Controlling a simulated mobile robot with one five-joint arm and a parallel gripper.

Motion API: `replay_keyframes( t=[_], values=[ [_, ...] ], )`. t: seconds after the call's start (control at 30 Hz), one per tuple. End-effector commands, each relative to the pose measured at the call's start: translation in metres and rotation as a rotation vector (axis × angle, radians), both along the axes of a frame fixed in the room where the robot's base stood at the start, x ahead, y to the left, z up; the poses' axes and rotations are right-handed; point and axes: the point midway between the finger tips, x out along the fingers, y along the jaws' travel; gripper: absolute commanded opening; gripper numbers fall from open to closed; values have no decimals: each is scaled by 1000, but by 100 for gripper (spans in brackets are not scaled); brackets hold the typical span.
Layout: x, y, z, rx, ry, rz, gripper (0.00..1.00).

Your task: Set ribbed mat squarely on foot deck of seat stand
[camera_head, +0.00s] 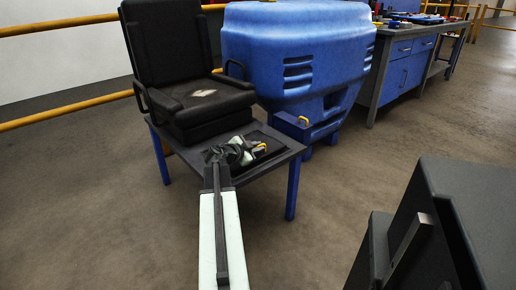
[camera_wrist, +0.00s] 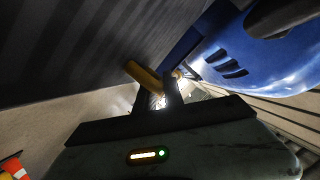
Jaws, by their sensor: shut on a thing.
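The ribbed mat (camera_head: 278,145) is a dark, thin slab over the right part of the foot deck (camera_head: 190,152) in the head view. Its ribbed face (camera_wrist: 90,45) fills the upper left of the wrist view. My gripper (camera_head: 256,150) is at the mat's near side, shut on its yellow grip (camera_wrist: 142,76). The deck is a dark grey top on blue legs, part of the seat stand (camera_head: 291,188), in front of the black seat. My gripper and forearm hide part of the mat and deck. I cannot tell whether the mat touches the deck.
The black padded seat (camera_head: 200,97) with armrests stands at the deck's back left. A big blue machine (camera_head: 295,50) is close behind the deck. A workbench (camera_head: 400,62) stands at the back right. Yellow rails (camera_head: 60,26) run behind.

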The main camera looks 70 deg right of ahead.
Motion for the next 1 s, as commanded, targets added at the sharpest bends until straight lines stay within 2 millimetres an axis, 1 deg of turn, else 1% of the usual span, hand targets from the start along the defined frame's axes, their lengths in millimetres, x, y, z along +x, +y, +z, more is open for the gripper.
replay_keyframes(
  t=[0.1,0.13,0.2,0.57,0.67,0.77,0.9,1.0],
  values=[
    [0,0,0,-1,0,1,0],
    [0,0,0,-1,0,1,21],
    [0,0,0,-1,0,1,38],
    [1,3,1,0,0,0,38],
    [4,11,5,0,0,2,38],
    [9,27,12,0,1,3,38],
    [18,52,22,-1,1,2,38],
    [23,66,26,0,1,1,38]
  ],
)
